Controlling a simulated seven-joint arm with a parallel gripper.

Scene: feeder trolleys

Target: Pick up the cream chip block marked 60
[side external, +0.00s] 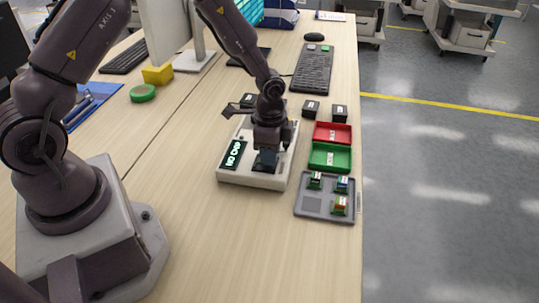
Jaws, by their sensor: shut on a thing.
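My gripper (267,146) is pointed down over the white tester box (233,178), close above its dark socket (265,162). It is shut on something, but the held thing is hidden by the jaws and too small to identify. I cannot make out a cream block marked 60. The grey tray (325,212) at the front right holds several small chip blocks, among them one at the back left (316,180), one at the back right (342,184) and one at the front right (340,205). Their markings are unreadable. The tray's front left place looks empty.
The tester's display (234,154) seems to read NO CHIP. A green bin (330,157) and a red bin (332,133) stand right of it, with small black blocks (311,107) behind. A keyboard (313,68) lies farther back. The table front is clear.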

